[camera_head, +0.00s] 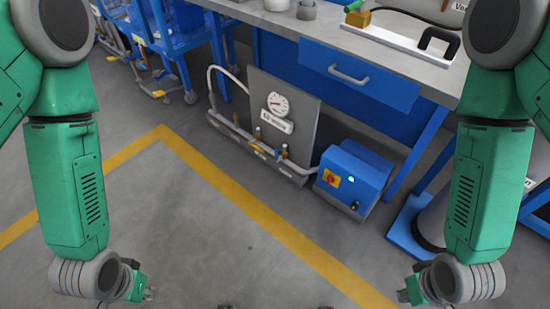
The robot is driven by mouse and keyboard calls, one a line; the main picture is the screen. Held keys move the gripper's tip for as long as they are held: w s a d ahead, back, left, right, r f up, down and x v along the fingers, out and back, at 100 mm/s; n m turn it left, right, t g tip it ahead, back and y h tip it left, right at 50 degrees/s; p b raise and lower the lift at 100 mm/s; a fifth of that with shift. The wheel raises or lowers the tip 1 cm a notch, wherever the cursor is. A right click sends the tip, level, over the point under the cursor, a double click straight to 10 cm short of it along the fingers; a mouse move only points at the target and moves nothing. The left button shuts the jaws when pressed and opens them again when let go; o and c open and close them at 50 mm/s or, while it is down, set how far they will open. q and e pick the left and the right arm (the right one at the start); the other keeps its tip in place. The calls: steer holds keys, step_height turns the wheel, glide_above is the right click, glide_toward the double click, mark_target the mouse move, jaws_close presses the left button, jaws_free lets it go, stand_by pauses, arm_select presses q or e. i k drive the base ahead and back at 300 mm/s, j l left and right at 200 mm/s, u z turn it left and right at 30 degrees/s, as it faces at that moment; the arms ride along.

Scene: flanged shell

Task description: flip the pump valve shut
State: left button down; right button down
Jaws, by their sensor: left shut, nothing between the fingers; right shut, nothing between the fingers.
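A grey upright panel (300,98) on the floor carries a round white gauge (277,105) and a label (277,121). Along its foot runs a pipe with small brass-coloured valve fittings, one near the middle (258,134) and one further right (284,153). Their handles are too small to tell how they stand. A blue pump box (355,172) with a red switch on a yellow plate (331,178) stands at the right end. My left gripper (148,295) and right gripper (403,296) hang low near the bottom edge, shut and empty, well apart from the valves.
A grey-topped blue workbench (355,52) stands behind the panel, with a black-handled fixture (437,40) on it. Blue wheeled frames (175,30) stand at the back left. A yellow floor line (240,205) crosses the open floor before the panel. A grey cylinder on a blue stand (432,220) is at right.

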mark_target(277, 158)
steer(key=i+j, duration=0.3)
steer(key=i+j+z, duration=0.1)
steer(key=i+j, duration=0.2)
steer(key=j, duration=0.2)
steer(key=i+j, duration=0.3)
steer(key=i+j+z, duration=0.1)
steer(key=i+j, duration=0.15)
steer(key=j, duration=0.25)
steer(key=i+j, duration=0.3)
steer(key=j, duration=0.15)
steer(key=i+j+z, duration=0.1)
steer(key=i+j, duration=0.15)
steer(key=j, duration=0.2)
steer(key=i+l, duration=0.1)
steer(key=l, duration=0.25)
steer(key=i+l, duration=0.1)
steer(key=l, duration=0.25)
